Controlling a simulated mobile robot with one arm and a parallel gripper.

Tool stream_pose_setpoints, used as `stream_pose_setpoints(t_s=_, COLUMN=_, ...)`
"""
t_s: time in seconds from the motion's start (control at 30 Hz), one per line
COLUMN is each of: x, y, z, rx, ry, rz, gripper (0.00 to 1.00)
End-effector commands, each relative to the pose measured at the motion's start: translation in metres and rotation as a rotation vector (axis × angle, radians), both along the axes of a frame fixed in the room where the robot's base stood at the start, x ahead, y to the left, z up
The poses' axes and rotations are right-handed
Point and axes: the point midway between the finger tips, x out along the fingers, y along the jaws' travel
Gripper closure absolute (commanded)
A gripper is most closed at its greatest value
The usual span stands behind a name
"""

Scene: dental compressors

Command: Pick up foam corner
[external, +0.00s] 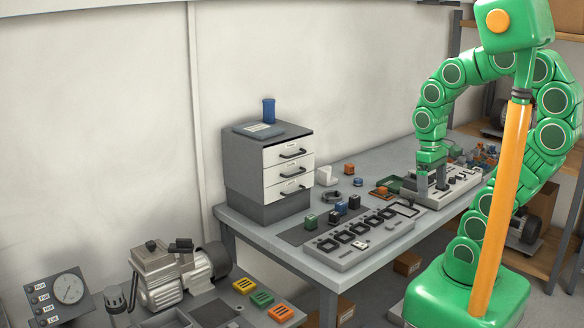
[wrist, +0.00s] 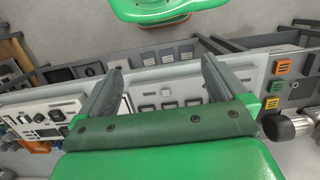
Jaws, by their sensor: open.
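A white L-shaped piece that looks like the foam corner (external: 326,176) stands on the workbench, just right of the drawer cabinet in the external view. My gripper (external: 432,187) points down over a light grey fixture panel at the right part of the bench, well to the right of the white piece. In the wrist view its two fingers (wrist: 160,68) are spread apart, with nothing held between them. I cannot make out the foam corner with certainty in the wrist view.
The drawer cabinet (external: 282,168) stands at the bench's left end. A grey tray with square slots (external: 345,262) lies along the front edge. Small coloured blocks and an orange-brown tray (external: 383,193) lie between the white piece and my gripper. A compressor (external: 172,275) stands at lower left.

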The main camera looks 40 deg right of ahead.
Motion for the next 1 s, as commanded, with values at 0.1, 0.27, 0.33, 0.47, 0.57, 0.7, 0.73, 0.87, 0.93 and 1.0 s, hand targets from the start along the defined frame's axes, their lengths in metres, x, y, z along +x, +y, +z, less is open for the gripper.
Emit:
stream_pose_setpoints(t_s=0.1, x=0.000, y=0.000, z=0.000, rx=0.000, ry=0.000, rz=-0.001, gripper=0.01)
stream_pose_setpoints(t_s=0.27, x=0.001, y=0.000, z=0.000, rx=0.000, ry=0.001, rz=-0.001, gripper=0.01)
stream_pose_setpoints(t_s=0.33, x=0.005, y=0.000, z=0.001, rx=0.000, ry=0.001, rz=-0.001, gripper=0.01)
stream_pose_setpoints(t_s=0.47, x=0.024, y=-0.001, z=0.007, rx=0.001, ry=-0.003, rz=-0.003, gripper=0.01)
stream_pose_setpoints(t_s=0.57, x=0.047, y=-0.003, z=0.014, rx=0.002, ry=-0.010, rz=-0.004, gripper=0.01)
stream_pose_setpoints(t_s=0.7, x=0.082, y=-0.006, z=0.022, rx=0.004, ry=-0.018, rz=-0.007, gripper=0.01)
stream_pose_setpoints(t_s=0.73, x=0.089, y=-0.007, z=0.023, rx=0.005, ry=-0.019, rz=-0.008, gripper=0.01)
stream_pose_setpoints(t_s=0.87, x=0.121, y=-0.011, z=0.029, rx=0.006, ry=-0.026, rz=-0.011, gripper=0.01)
stream_pose_setpoints(t_s=0.93, x=0.139, y=-0.013, z=0.030, rx=0.007, ry=-0.029, rz=-0.012, gripper=0.01)
stream_pose_setpoints(t_s=1.0, x=0.155, y=-0.015, z=0.032, rx=0.008, ry=-0.032, rz=-0.012, gripper=0.01)
